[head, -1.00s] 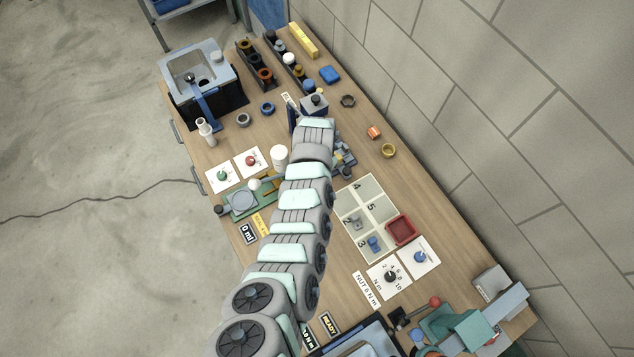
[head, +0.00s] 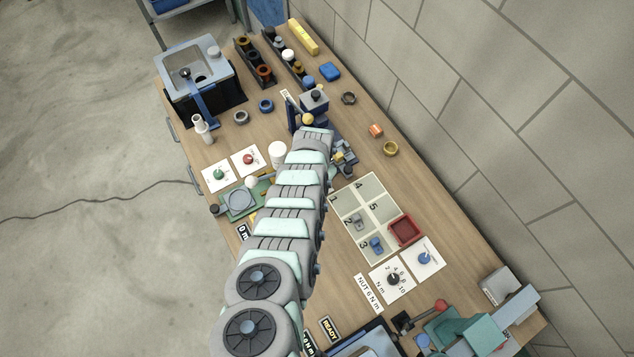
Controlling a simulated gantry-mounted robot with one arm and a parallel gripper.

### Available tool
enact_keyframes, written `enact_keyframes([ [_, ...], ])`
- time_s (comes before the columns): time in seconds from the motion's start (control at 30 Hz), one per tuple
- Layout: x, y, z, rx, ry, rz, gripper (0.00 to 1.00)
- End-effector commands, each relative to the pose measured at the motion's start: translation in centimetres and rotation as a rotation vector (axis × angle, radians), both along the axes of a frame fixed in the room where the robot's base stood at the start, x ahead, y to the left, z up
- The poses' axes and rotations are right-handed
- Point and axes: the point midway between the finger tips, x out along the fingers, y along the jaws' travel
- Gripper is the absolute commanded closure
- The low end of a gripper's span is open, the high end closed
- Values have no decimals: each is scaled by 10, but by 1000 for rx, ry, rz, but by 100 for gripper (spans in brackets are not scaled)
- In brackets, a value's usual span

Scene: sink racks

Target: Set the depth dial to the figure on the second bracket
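No dial in view is readably marked as a depth dial. A black pointer dial (head: 393,279) sits on a white card with numbers and "N m". Cards nearby carry a blue knob (head: 424,258), a green knob (head: 219,174) and a red knob (head: 248,159). A blue-grey box (head: 314,101) with a black knob on top stands just beyond my arm's end. A grey bracket-like part (head: 358,222) and a blue one (head: 376,244) lie in the numbered tray (head: 345,199); no figure on them is readable. My gripper is hidden beneath my arm.
A sink-like unit (head: 215,65) stands at the far left, beside dark racks (head: 254,62) of round parts. A white cylinder (head: 277,151) and a green fixture (head: 240,204) are left of my arm. The bench's right edge lies near the wall.

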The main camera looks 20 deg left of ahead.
Motion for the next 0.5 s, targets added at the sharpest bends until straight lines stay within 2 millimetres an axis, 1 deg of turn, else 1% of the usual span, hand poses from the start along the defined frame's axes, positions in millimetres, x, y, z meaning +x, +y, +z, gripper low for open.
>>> enact_keyframes([
  [0.13,0,0,0,0,0,0,46],
  [0.5,0,0,0,-1,1,0,76],
])
